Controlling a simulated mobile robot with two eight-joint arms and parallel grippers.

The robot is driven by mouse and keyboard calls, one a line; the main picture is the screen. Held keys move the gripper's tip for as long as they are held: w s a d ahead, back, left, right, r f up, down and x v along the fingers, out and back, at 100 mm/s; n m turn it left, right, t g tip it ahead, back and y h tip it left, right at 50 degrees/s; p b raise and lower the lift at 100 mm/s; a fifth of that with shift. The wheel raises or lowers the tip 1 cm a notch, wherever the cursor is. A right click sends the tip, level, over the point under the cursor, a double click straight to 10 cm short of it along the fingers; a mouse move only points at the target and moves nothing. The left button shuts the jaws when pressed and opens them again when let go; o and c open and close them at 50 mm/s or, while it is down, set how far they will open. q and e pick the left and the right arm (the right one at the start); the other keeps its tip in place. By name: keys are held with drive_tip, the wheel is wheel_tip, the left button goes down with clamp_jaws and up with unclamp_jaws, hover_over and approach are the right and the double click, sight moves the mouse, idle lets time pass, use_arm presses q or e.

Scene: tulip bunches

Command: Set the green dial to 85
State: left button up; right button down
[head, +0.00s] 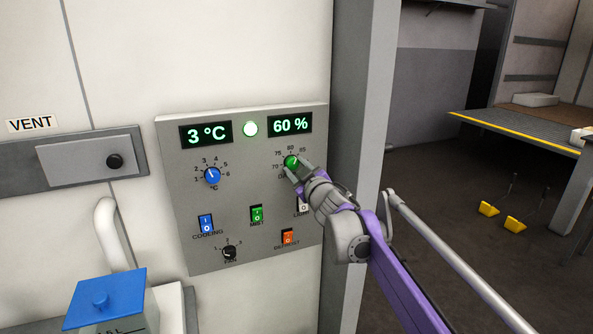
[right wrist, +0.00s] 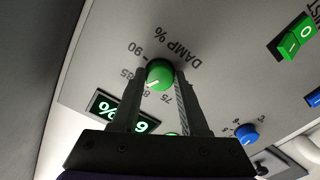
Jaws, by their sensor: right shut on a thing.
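The green dial (head: 291,162) is on the grey control panel, under the display (head: 290,124) that reads 60 %. My right gripper (head: 296,168) is shut on the dial, coming from the lower right. In the right wrist view the dial (right wrist: 160,74) sits between the two dark fingers, under the label DAMP %. Its white pointer mark points down and left there, roughly between the 80 and 85 marks; the fingers hide part of the scale. My left gripper is not in view.
The blue dial (head: 212,176), green switch (head: 256,214), blue switch (head: 205,223), orange switch (head: 288,237) and black fan knob (head: 229,252) share the panel (head: 180,255). A grey post (head: 352,60) stands right of it. A blue-lidded container (head: 106,298) is at lower left.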

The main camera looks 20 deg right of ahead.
drive_tip(key=m, duration=0.4)
drive_tip(key=shift+a+m+b, duration=0.1)
drive_tip(key=shift+m+b, duration=0.2)
idle(0.3)
drive_tip(key=shift+c, duration=2.1)
unclamp_jaws()
drive_tip(key=s, duration=1)
drive_tip(key=shift+s+a+b, duration=0.3)
drive_tip(key=shift+s+b, duration=0.1)
